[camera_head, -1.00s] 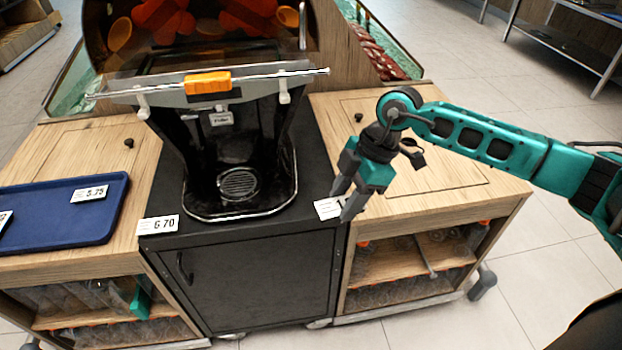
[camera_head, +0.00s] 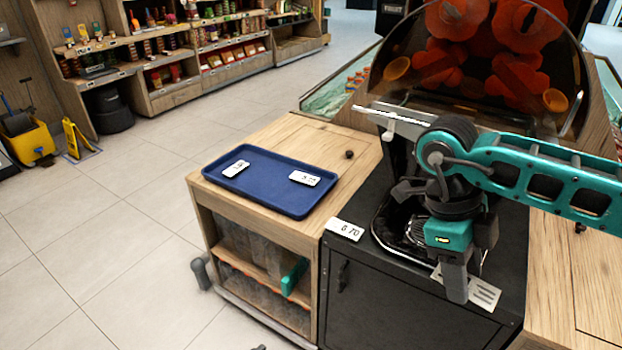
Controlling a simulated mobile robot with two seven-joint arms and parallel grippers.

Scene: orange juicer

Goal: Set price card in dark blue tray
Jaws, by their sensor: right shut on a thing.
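The dark blue tray (camera_head: 262,197) lies on the wooden counter left of the juicer. Two white price cards lie in it, one at its left (camera_head: 236,168) and one at its right (camera_head: 304,178). My right gripper (camera_head: 457,285) is shut on another white price card (camera_head: 486,294) and holds it over the front of the black cabinet, right of the tray. The fingers hide part of this card. A further price card (camera_head: 345,229) reading 6.70 lies at the cabinet's front left edge. My left gripper is out of view.
The juicer (camera_head: 400,230) stands behind my right gripper, partly hidden by my arm. A small dark knob (camera_head: 349,154) sits on the wooden counter beside the tray. Shelves of goods (camera_head: 190,60) and a yellow bucket (camera_head: 30,142) are far off at left.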

